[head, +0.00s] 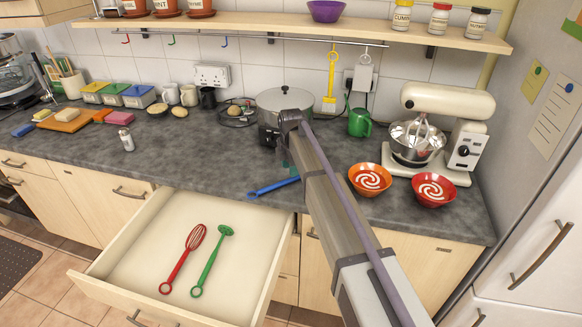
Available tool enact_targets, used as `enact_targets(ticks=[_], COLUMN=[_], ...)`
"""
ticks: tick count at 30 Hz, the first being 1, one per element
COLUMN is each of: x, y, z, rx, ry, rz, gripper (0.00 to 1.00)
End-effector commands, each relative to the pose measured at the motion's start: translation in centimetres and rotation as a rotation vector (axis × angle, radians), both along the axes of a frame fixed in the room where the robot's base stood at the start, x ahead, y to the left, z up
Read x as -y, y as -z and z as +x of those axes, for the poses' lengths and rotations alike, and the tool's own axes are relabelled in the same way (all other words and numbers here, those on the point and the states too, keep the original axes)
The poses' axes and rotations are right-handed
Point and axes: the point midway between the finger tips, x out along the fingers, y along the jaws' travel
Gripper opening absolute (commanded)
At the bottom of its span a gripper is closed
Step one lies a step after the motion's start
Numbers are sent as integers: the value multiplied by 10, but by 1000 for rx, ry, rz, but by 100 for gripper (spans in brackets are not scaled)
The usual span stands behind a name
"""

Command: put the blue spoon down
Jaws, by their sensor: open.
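The blue spoon (273,187) lies on the grey counter (225,170) near its front edge, just behind the open drawer. Its right end reaches toward my arm and may be partly covered by it. My gripper (287,164) is above and behind the spoon's right part, largely hidden by my own arm. It is open, and the spoon looks free of it, though the exact gap cannot be told.
An open drawer (115,265) holds a red whisk (183,258) and a green masher (212,260). A pot (284,102) stands behind my gripper. Orange (370,180) and red bowls (433,190) and a mixer (440,130) stand right. Counter left of the spoon is clear.

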Motion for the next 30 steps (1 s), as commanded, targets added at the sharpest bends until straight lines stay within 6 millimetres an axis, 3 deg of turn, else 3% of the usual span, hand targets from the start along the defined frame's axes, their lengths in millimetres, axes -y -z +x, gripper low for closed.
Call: enact_targets(ticks=[1,7,17,20,23,27,30], x=[0,0,0,12,52,128,166], y=[-29,-74,-78,-78,-78,-78,-78], z=[0,0,0,-14,-66,-183,-260], rx=[0,0,0,0,-1,0,1], ry=[0,0,0,72,365,1074,1574], rz=[0,0,0,0,-1,-1,-1], gripper=[44,44,44,44,44,44,44])
